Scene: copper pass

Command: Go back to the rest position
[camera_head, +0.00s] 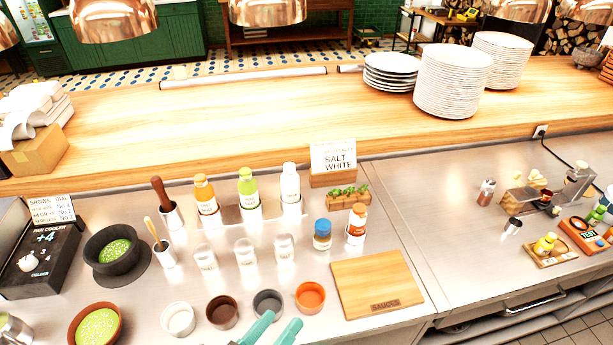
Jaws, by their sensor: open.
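My gripper (277,327) shows at the bottom edge of the head view as two teal fingers. They are apart, with nothing seen between them. The fingers are just below the grey bowl (268,302) and the orange bowl (311,297), over the front of the steel counter. The rest of my arm is out of the picture.
Cups, bottles and bowls crowd the steel counter left of a wooden board (378,284). A sign reading "SALT WHITE" (333,157) stands behind them. Plate stacks (453,82) stand on the wooden ledge (250,115).

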